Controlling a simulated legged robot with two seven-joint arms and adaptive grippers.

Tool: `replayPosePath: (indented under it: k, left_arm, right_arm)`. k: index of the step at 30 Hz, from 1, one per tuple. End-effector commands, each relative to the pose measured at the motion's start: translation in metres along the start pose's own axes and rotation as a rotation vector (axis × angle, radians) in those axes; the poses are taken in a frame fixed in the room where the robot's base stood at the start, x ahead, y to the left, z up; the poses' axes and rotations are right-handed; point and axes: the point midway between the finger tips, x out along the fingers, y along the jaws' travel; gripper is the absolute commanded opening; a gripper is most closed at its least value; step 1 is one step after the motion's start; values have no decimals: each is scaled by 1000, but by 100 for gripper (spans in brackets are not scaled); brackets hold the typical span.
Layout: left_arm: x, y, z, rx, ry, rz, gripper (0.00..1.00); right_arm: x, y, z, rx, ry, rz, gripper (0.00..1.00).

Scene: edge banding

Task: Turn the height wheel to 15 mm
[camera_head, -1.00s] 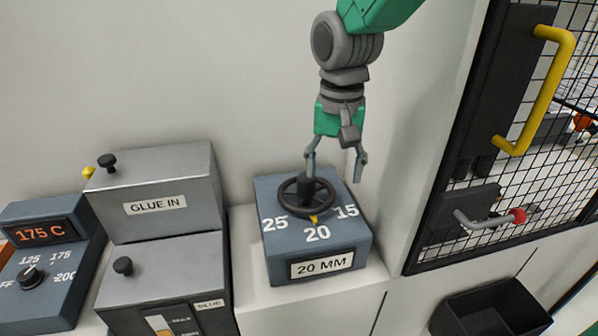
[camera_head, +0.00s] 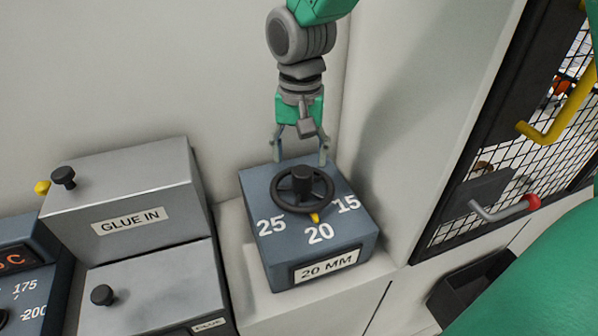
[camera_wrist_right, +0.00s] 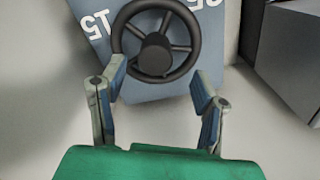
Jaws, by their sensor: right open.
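The black height wheel (camera_head: 325,181) has spokes and a raised hub and sits on top of a blue-grey box (camera_head: 277,262). Its yellow pointer (camera_head: 314,217) stands at the 20 mark, between 25 on the left and 15 on the right. The box's front plate (camera_head: 327,265) reads 20 MM. My right gripper (camera_head: 300,158) is open and empty, just behind the hub in the head view, fingers pointing down. In the right wrist view the wheel (camera_wrist_right: 157,46) lies ahead of the open fingers (camera_wrist_right: 158,88), with no clear contact. My left gripper is not in view.
A grey GLUE IN box (camera_head: 130,190) with black knobs stands left of the wheel box. A temperature panel (camera_head: 28,285) is at the far left. A mesh door (camera_head: 480,190) with a yellow handle (camera_head: 560,105) and a black bin (camera_head: 465,290) are on the right.

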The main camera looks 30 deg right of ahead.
Motion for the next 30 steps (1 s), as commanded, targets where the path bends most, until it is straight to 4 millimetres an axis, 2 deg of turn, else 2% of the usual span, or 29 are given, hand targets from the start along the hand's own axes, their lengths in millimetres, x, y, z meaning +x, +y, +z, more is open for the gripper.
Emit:
replayPosePath:
  k: [3,9,21,25,26,30]
  left_arm:
    - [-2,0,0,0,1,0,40]
    - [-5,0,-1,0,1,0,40]
    - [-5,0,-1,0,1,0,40]
    - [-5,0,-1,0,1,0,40]
    - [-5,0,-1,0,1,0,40]
    - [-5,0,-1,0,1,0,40]
  right_arm:
    - [24,2,0,0,-4,2,56]
    - [48,4,0,2,-3,-1,56]
    - [54,0,1,1,2,-1,56]
    - [54,0,1,1,2,-1,10]
    - [54,1,1,1,2,-1,7]
    - [54,1,1,0,1,-3,7]
